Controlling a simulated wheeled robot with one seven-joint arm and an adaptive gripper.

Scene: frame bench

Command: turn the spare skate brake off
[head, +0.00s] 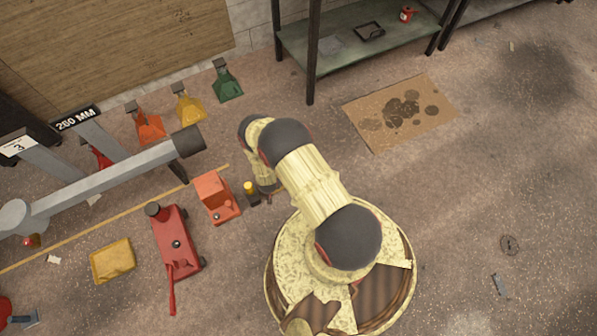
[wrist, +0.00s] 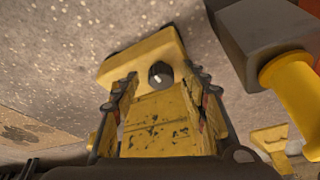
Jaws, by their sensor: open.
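In the wrist view a black round knob (wrist: 160,75) with a white mark sits on the face of a yellow block. No label shows there, so I cannot tell whether it belongs to the spare skate. My gripper (wrist: 160,82) is open, its fingers to the left and right of the knob; contact cannot be told. A scuffed yellow surface (wrist: 160,132) fills the space between the fingers. In the head view a red skate-like body (head: 172,222) with a dark knob lies left of my arm, and an orange-red box (head: 212,190) stands nearer. My arm largely hides my gripper there.
A small yellow-topped post (head: 249,187) stands close to my wrist. A grey beam (head: 115,180) runs at the left. A yellow tray-like piece (head: 112,260) lies front left. Green (head: 228,88) and yellow (head: 190,108) wedges stand by the wall. Floor at the right is mostly clear.

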